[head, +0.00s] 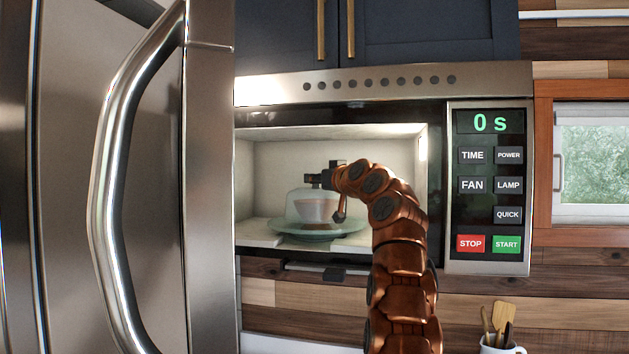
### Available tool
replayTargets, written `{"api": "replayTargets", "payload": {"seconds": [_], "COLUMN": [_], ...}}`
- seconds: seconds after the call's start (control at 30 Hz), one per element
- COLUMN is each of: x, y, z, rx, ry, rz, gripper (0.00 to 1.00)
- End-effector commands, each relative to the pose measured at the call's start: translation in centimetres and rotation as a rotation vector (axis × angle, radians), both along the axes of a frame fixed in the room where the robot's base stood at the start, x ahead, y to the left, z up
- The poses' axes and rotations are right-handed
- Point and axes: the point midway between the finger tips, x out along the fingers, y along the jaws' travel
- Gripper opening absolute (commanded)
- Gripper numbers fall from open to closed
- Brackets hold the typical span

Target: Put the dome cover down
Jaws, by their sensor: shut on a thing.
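The clear dome cover (296,205) is inside the open microwave (380,87), over a pale bowl (318,211). The bowl sits on the round glass turntable plate (283,229). My gripper (318,180) is at the top of the dome, shut on it. The dome looks upright around the bowl, with its lower edge close to the plate. I cannot tell whether that edge touches the plate. My arm comes in from the lower right and hides the right part of the microwave's inside.
A large steel door with a curved handle (110,200) fills the left side and hides the microwave's left edge. The control panel (490,190) reads 0 s. Dark blue cabinets (430,35) hang above. A mug with wooden utensils (500,347) stands at the lower right.

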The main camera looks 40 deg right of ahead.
Motion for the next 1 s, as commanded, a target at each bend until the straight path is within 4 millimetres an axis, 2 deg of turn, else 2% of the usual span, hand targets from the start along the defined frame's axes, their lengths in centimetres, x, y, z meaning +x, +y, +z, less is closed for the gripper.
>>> {"api": "replayTargets", "payload": {"seconds": [0.43,0.47,0.6,0.7,1.0], "x": [-0.08,-0.07,-0.06,-0.05,-0.05], "y": [-0.15,-0.14,-0.12,-0.11,-0.10], "z": [-0.83,-0.84,-0.84,-0.84,-0.74], "rx": [0.001,0.001,0.001,0.001,0.001], "ry": [0.000,0.001,0.001,0.001,0.001], "rz": [-0.003,-0.002,-0.002,-0.002,-0.002], "gripper": [0.00,0.33,0.48,0.55,0.55]}}
